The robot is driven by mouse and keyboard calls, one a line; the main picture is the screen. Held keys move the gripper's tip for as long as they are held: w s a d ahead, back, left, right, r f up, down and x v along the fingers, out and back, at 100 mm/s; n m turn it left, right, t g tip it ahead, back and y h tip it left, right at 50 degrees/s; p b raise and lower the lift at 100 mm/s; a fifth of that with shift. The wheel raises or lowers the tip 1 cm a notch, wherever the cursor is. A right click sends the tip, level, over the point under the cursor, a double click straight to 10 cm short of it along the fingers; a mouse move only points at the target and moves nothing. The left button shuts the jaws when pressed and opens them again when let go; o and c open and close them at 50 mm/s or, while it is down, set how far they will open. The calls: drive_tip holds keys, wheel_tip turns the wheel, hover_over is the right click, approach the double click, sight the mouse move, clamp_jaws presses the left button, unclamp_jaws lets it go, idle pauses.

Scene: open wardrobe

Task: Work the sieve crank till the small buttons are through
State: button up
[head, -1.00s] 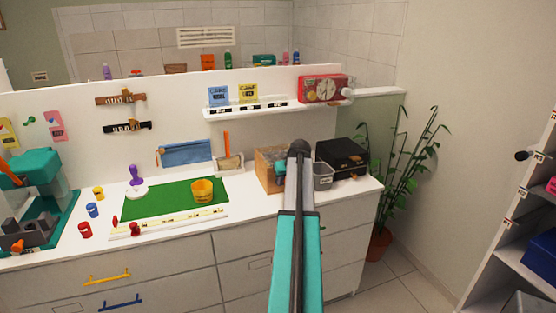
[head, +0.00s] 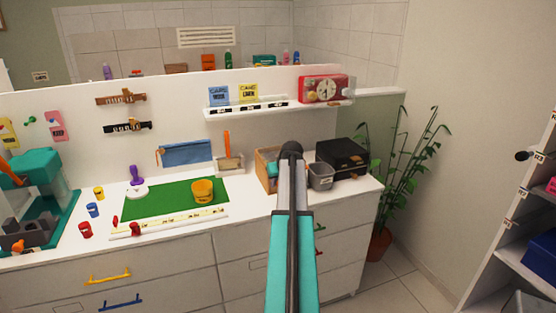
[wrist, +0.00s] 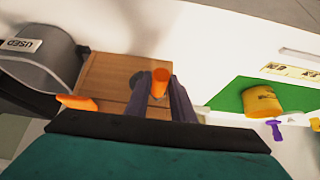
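The sieve is likely the light wooden box (head: 263,166) on the counter, left of a small grey bin; my arm partly hides it in the head view. In the wrist view its wooden top (wrist: 108,75) shows, with an upright orange crank handle (wrist: 161,80). My gripper (wrist: 158,92) has its dark fingers on either side of this handle and looks closed on it. An orange tab (wrist: 76,102) sticks out near the box's edge. Any buttons inside the box are hidden.
The grey bin (head: 320,176), labelled USED in the wrist view (wrist: 45,60), stands close beside the box. A black box (head: 342,157) is behind it. A yellow cup (head: 203,190) stands on the green mat (head: 150,202) to the left. A shelf (head: 250,112) is above.

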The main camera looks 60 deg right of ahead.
drive_tip(key=shift+s+d, duration=0.75)
drive_tip(key=shift+d, duration=0.25)
drive_tip(key=shift+s+d, duration=0.75)
drive_tip(key=shift+d, duration=0.25)
drive_tip(key=shift+w+a, duration=0.1)
drive_tip(key=shift+w+a, duration=0.7)
drive_tip(key=shift+a, duration=0.25)
drive_tip(key=shift+w+a, duration=0.7)
drive_tip(key=shift+a, duration=0.25)
drive_tip(key=s+d, duration=0.1)
drive_tip(key=d, duration=0.1)
drive_tip(key=s+d, duration=0.2)
drive_tip(key=shift+a, duration=0.1)
drive_tip(key=shift+w+a, duration=0.75)
drive_tip(key=shift+a, duration=0.2)
drive_tip(key=shift+w+a, duration=0.75)
drive_tip(key=shift+a, duration=0.2)
